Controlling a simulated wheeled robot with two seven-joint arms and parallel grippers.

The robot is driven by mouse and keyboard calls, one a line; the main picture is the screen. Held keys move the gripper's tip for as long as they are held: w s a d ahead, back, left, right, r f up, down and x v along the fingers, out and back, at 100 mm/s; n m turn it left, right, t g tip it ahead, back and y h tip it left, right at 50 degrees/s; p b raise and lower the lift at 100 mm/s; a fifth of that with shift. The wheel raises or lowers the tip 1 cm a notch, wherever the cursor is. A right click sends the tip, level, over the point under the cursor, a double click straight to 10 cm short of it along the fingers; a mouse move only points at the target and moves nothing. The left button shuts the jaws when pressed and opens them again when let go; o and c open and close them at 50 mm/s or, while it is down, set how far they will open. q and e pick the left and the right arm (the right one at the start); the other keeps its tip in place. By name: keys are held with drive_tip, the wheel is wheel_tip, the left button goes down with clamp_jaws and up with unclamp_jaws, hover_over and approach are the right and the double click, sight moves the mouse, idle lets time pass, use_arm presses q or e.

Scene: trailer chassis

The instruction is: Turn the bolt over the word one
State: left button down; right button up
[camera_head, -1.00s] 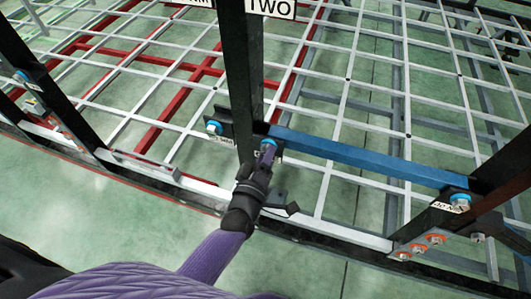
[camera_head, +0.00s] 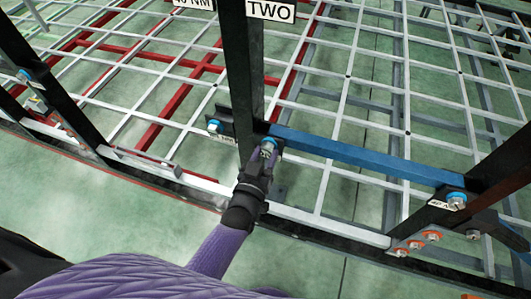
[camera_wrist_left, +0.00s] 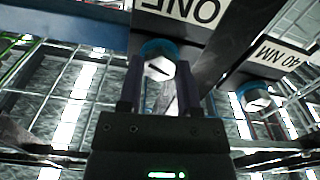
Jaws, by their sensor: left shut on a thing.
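The bolt (camera_wrist_left: 159,66) has a pale hex head with a dark mark and a blue collar. It sits in the black frame just beside the ONE label (camera_wrist_left: 182,10), which reads upside down in the left wrist view. My left gripper (camera_wrist_left: 160,82) has one dark finger on each side of the bolt head and is shut on it. In the head view my left gripper (camera_head: 267,157) reaches up to the bolt (camera_head: 269,143), whose blue collar shows above the fingers; the ONE label is hidden there. My right gripper is not in view.
Another blue-collared bolt (camera_wrist_left: 258,97) sits beside a 40 NM label (camera_wrist_left: 283,58). A black post (camera_head: 242,70) with a TWO sign (camera_head: 270,11) rises behind my gripper. A blue bar (camera_head: 365,159) runs right to another bolt (camera_head: 457,201). Green floor (camera_head: 110,215) lies open in front.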

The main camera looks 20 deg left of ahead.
use_arm(q)
drive_tip(key=m, duration=0.3)
drive_tip(key=shift+s+f+m, duration=0.1)
drive_tip(key=shift+f+m, duration=0.05)
drive_tip(key=shift+m, duration=0.15)
drive_tip(key=shift+a+m, duration=0.1)
drive_tip(key=shift+m, duration=1.6)
drive_tip(key=c, duration=0.5)
unclamp_jaws()
drive_tip(key=shift+c, duration=0.2)
drive_tip(key=shift+o, duration=1.3)
drive_tip(key=shift+s+r, duration=0.15)
drive_tip(key=shift+r, duration=0.05)
